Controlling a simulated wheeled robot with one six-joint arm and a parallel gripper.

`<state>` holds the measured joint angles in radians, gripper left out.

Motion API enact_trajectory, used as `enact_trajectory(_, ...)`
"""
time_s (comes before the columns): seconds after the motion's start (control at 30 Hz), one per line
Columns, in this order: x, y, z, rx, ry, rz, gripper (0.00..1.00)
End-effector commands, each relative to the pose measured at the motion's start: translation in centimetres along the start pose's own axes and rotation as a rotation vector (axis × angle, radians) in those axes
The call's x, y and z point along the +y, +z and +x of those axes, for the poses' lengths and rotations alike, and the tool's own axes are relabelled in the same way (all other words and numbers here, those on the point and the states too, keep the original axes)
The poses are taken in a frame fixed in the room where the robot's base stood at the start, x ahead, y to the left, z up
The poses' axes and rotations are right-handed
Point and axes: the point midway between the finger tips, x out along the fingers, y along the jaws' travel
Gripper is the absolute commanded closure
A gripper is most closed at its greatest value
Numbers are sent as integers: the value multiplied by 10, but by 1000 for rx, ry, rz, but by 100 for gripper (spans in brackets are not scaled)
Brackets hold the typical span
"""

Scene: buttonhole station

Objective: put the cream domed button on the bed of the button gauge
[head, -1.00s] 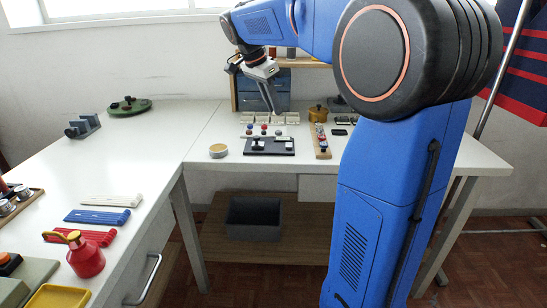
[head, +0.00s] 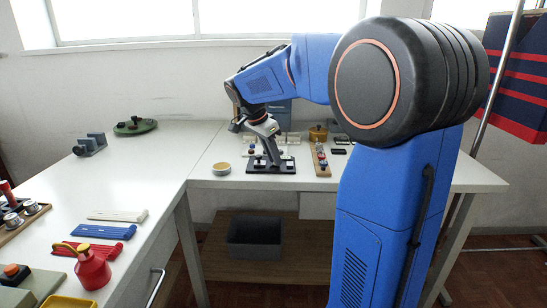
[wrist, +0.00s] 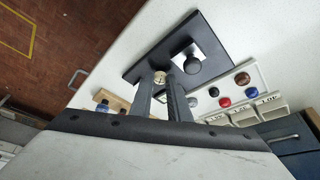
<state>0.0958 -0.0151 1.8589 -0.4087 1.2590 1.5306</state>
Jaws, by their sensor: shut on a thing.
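My gripper (wrist: 165,88) points down over a dark rectangular board (wrist: 135,72) and is shut on a small round cream button (wrist: 160,77), seen between the fingertips. Whether the button touches the board is hidden. A white square pad with a dark round knob (wrist: 194,63) stands on the board beside the fingertips. I cannot tell for sure that this board is the button gauge.
A pale strip with red, blue, black and brown buttons (wrist: 224,102) lies beside the board, close to small labelled bins (wrist: 270,106). A wooden rack (head: 321,163) stands right of the board, and a round cream-topped tin (head: 221,169) left.

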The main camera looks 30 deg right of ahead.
Motion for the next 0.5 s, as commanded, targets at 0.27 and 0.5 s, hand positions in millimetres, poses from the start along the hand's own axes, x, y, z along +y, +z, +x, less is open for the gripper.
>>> enact_trajectory(0.27,0,1,3,0,-1,1,100)
enact_trajectory(0.5,0,2,5,0,-1,1,65)
